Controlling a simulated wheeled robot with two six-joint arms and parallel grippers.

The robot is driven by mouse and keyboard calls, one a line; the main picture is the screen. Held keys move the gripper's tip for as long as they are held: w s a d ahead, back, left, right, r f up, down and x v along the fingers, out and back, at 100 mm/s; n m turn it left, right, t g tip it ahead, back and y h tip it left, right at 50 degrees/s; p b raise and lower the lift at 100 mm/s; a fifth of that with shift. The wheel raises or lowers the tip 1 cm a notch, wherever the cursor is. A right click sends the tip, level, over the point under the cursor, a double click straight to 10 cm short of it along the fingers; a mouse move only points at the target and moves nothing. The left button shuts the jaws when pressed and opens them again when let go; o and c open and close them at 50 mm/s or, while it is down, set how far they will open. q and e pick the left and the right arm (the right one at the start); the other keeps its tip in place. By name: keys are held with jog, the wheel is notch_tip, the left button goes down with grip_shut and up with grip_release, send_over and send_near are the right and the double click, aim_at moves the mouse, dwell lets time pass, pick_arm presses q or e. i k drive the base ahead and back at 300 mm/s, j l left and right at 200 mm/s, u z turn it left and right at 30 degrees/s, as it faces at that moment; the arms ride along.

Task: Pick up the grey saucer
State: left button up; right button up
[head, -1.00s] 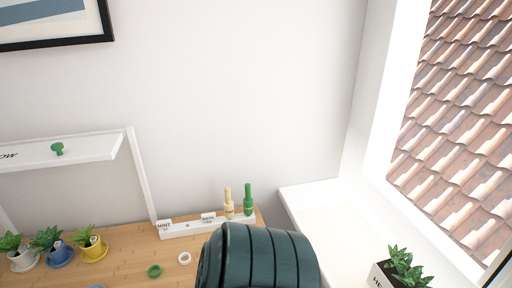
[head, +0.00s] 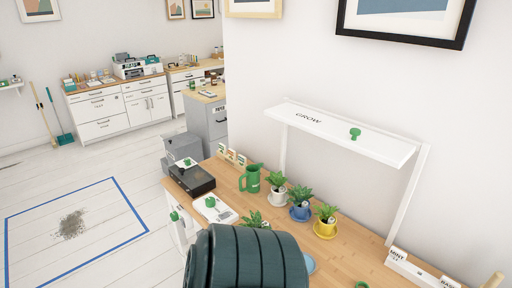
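A pale saucer (head: 276,204), light grey or white, sits on the wooden desk under a white pot (head: 277,192) with a green plant. A blue saucer (head: 299,216) under a blue pot and a yellow saucer (head: 325,233) under a yellow pot stand to its right. Part of a light blue round dish (head: 309,264) shows lower on the desk, partly hidden behind a dark ribbed shape at the bottom of the view. No other saucer that looks grey is visible. Neither of my grippers is in view.
A white shelf (head: 340,133) stands over the desk's back. Open floor (head: 130,170) lies left.

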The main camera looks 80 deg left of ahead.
aim_at(310, 261)
jog(key=u, duration=2.15)
